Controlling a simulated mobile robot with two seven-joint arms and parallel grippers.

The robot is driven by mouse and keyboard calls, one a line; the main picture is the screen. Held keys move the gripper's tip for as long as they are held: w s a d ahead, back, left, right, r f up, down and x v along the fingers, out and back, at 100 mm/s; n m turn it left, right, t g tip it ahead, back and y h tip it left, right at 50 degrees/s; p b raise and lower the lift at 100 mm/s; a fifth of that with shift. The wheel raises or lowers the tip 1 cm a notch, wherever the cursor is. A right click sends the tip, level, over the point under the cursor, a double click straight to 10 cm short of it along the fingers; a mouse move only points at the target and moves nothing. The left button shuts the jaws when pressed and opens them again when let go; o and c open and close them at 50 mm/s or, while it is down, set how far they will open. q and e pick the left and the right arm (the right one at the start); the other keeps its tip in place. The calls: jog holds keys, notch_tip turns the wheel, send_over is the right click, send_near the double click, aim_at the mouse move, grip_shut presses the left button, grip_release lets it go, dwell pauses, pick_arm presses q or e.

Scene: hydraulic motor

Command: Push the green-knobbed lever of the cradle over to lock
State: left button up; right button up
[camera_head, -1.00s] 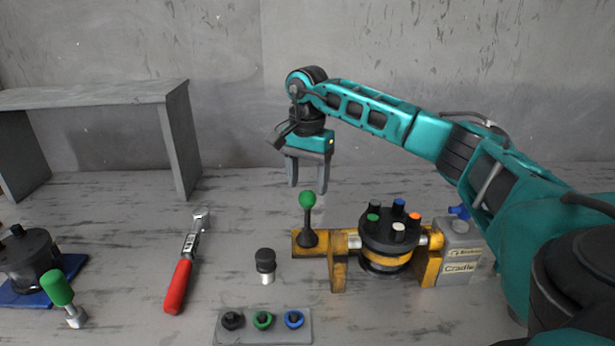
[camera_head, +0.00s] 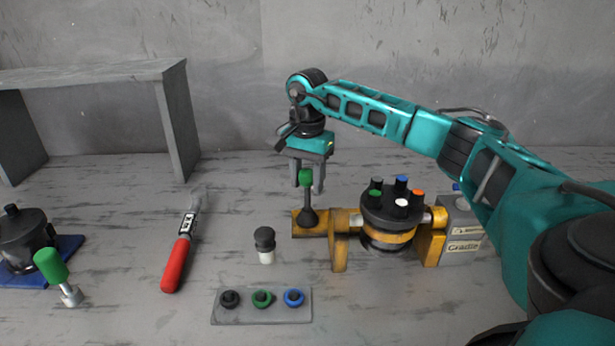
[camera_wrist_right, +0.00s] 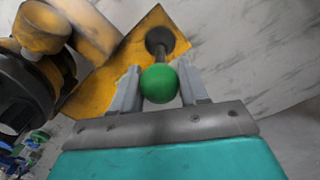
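The yellow cradle (camera_head: 338,254) stands right of the middle of the table, holding a dark round motor part (camera_head: 388,224) with coloured plugs. Its lever (camera_head: 308,204) stands upright at the cradle's left end, topped by a green knob (camera_head: 305,177). My right gripper (camera_head: 307,187) points down over the lever, fingers apart. In the right wrist view the green knob (camera_wrist_right: 159,83) sits between the two fingers (camera_wrist_right: 160,90), with a visible gap at least on the right side; contact on the left is unclear. My left gripper is not in view.
A red-handled tool (camera_head: 177,262), a small black-capped cylinder (camera_head: 265,246) and a plate with three rings (camera_head: 262,315) lie in front and left. A green-handled tool (camera_head: 52,267) and a motor part on a blue mat (camera_head: 68,245) are far left. A grey shelf (camera_head: 90,75) stands behind.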

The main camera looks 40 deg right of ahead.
jog(key=c, duration=0.3)
